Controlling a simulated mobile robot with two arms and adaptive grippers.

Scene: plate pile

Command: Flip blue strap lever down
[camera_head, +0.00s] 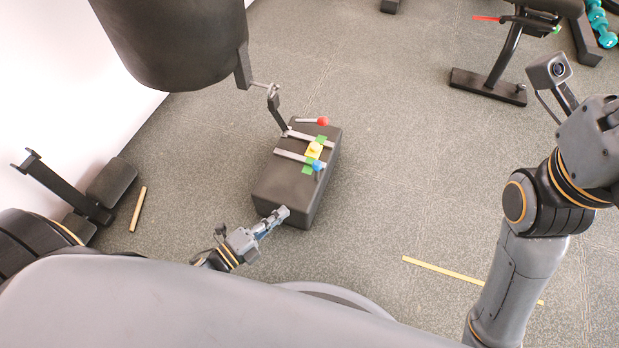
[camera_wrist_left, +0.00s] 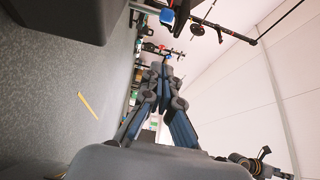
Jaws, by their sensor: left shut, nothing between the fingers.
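The blue-knobbed strap lever (camera_head: 317,165) is on top of a dark box (camera_head: 285,188), at the right end of the nearer grey strap (camera_head: 292,156). The blue knob also shows near the top of the left wrist view (camera_wrist_left: 167,16), beyond the fingertips. My left gripper (camera_head: 284,211) is by the near edge of the box, apart from the lever. Its fingers come together in the left wrist view (camera_wrist_left: 165,64), shut and empty. My right arm stands at the right; its gripper is out of frame.
A red-knobbed lever (camera_head: 322,121) is on the farther strap, with a yellow piece (camera_head: 314,150) between the straps. A large black hanging cylinder (camera_head: 175,40) and its hook are above and behind the box.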

